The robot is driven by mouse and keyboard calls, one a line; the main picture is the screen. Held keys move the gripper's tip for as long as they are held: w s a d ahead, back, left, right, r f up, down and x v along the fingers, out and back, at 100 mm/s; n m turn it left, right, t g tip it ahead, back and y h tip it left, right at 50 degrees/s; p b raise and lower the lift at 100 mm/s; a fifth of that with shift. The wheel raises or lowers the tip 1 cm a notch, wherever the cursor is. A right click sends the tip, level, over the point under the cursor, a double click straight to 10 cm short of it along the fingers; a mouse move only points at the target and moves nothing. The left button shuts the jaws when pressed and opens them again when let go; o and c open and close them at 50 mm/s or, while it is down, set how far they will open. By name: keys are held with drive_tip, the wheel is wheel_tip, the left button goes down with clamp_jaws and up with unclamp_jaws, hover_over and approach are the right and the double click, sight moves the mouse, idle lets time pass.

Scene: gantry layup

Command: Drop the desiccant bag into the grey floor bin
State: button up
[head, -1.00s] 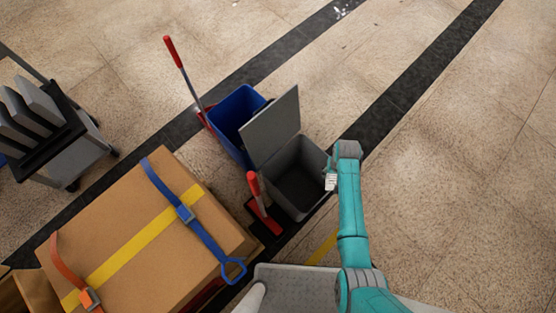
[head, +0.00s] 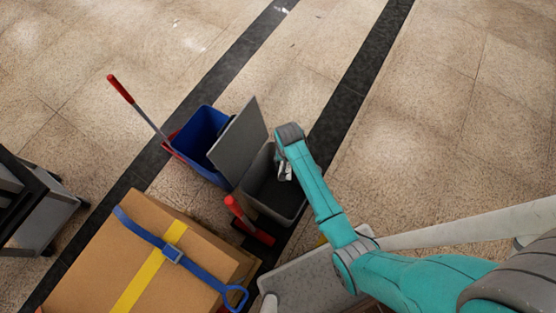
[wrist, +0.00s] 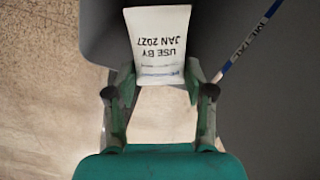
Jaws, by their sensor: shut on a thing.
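The desiccant bag (wrist: 159,38) is a small white packet printed "USE BY JAN 2027". My gripper (wrist: 160,82) is shut on its near end in the wrist view, one finger at each side. In the head view my gripper (head: 285,173) is over the right side of the grey floor bin's opening, and a bit of white shows at its tip. The grey floor bin (head: 262,207) stands open with its grey lid (head: 238,144) tilted up on the left. Its dark inside looks empty where visible; my arm hides part of the right side. How high the bag is above the rim is unclear.
A blue bin (head: 204,137) with a red-handled tool (head: 120,89) stands behind the lid. A red-handled brush (head: 243,218) is beside the grey bin. A strapped cardboard box (head: 95,262) is at lower left, a grey cart (head: 40,225) at far left. Floor at right is clear.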

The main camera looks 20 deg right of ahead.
drive_tip(key=shift+f, duration=2.85)
drive_tip(key=o, duration=1.2)
wheel_tip(320, 180, up, 12)
